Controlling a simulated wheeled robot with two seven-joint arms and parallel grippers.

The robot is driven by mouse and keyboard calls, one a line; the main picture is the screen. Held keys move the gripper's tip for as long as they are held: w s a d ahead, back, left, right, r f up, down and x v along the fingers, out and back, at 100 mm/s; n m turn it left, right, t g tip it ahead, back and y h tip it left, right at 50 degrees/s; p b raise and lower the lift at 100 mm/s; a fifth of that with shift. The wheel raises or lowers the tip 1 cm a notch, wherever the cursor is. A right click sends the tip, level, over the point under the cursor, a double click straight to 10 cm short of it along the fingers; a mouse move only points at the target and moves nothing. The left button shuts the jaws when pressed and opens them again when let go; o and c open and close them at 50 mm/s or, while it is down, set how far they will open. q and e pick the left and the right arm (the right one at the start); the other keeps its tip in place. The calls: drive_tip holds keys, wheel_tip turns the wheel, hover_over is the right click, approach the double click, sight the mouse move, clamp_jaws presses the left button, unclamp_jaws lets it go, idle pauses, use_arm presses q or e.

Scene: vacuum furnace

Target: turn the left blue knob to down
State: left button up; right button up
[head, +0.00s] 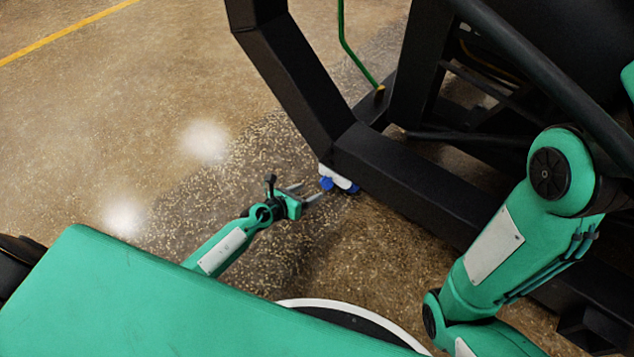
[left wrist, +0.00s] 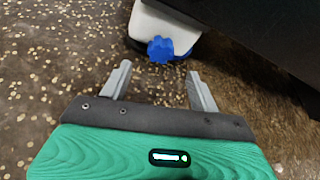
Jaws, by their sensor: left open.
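The left blue knob (head: 327,183) sits on a small white fixture (head: 339,177) at the lower corner of the black frame. In the left wrist view the blue knob (left wrist: 160,49) shows as a lobed shape on the front of the white housing (left wrist: 155,22). My left gripper (head: 306,193) is open and empty, just left of the knob. In the left wrist view its two fingers (left wrist: 159,84) are spread, and the knob lies beyond their tips, roughly between them. More blue (head: 352,189) shows at the fixture's right end. My right gripper is not seen.
The black frame (head: 410,185) runs above and right of the fixture, with a beam close over it. A green hose (head: 347,45) hangs behind. The speckled brown floor (head: 180,120) is clear to the left.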

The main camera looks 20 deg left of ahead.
use_arm(q)
drive_tip(key=p+v, duration=0.1)
drive_tip(key=v, duration=0.5)
drive_tip(key=shift+s+p, duration=0.25)
drive_tip(key=shift+p, duration=0.05)
drive_tip(key=shift+a, duration=0.1)
